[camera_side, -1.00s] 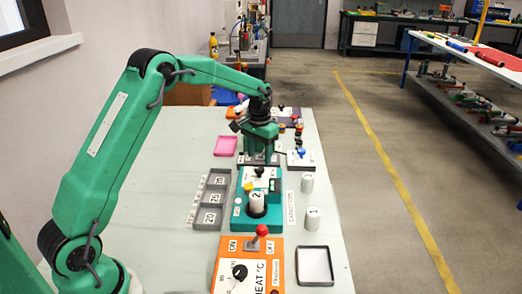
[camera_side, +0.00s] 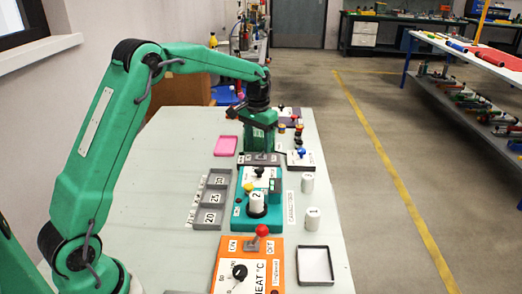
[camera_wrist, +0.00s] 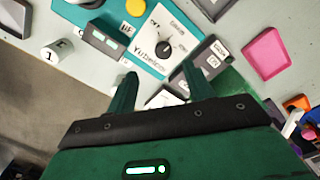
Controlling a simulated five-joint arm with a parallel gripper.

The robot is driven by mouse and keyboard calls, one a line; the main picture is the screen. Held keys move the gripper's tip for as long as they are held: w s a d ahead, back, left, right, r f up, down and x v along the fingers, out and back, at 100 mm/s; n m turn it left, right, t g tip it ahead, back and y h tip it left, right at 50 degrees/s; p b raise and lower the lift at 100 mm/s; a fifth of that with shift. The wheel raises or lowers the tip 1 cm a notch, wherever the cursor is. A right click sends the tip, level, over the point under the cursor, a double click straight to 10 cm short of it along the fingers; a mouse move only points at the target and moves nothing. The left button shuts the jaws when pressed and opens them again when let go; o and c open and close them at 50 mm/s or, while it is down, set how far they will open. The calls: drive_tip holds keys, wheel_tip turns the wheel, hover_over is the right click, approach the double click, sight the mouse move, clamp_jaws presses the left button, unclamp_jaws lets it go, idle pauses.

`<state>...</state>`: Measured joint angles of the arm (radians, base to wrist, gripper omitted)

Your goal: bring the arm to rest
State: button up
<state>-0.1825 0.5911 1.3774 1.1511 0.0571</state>
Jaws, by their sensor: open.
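My gripper (camera_side: 262,150) points down at the far end of the teal pump unit (camera_side: 240,222), past its black knob. In the wrist view my gripper (camera_wrist: 163,76) shows two green fingers spread apart with nothing between them. A white tube (camera_side: 257,203) marked 2 stands upright in the round holder at the near end of the pump unit, apart from my gripper. Two more white tubes, one marked 1 (camera_side: 313,219) and another behind it (camera_side: 307,184), stand upright on the table to the right.
A grey compartment tray (camera_side: 209,201) lies left of the pump unit. An orange heat panel (camera_side: 235,261) with a red-topped lever and an empty dark-rimmed tray (camera_side: 315,265) are nearest. A pink tray (camera_side: 226,145) and a blue-knobbed box (camera_side: 300,159) flank my gripper. The table's left side is clear.

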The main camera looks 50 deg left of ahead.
drive_tip(key=s+d+r+t, duration=0.1)
drive_tip(key=s+d+r, duration=0.2)
drive_tip(key=s+r, duration=0.35)
drive_tip(key=s+d+r+t, duration=0.25)
drive_tip(key=s+r, duration=0.25)
drive_tip(key=s, duration=0.3)
drive_tip(key=s+d+t, duration=0.1)
drive_tip(key=s+d, duration=0.1)
drive_tip(key=s, duration=0.6)
drive_tip(key=s+d+f+m+t, duration=0.1)
drive_tip(key=s+d, duration=0.1)
drive_tip(key=s, duration=0.6)
drive_tip(key=shift+s+d+f, duration=0.15)
drive_tip(key=shift+s+f, duration=0.1)
drive_tip(key=shift+f, duration=0.05)
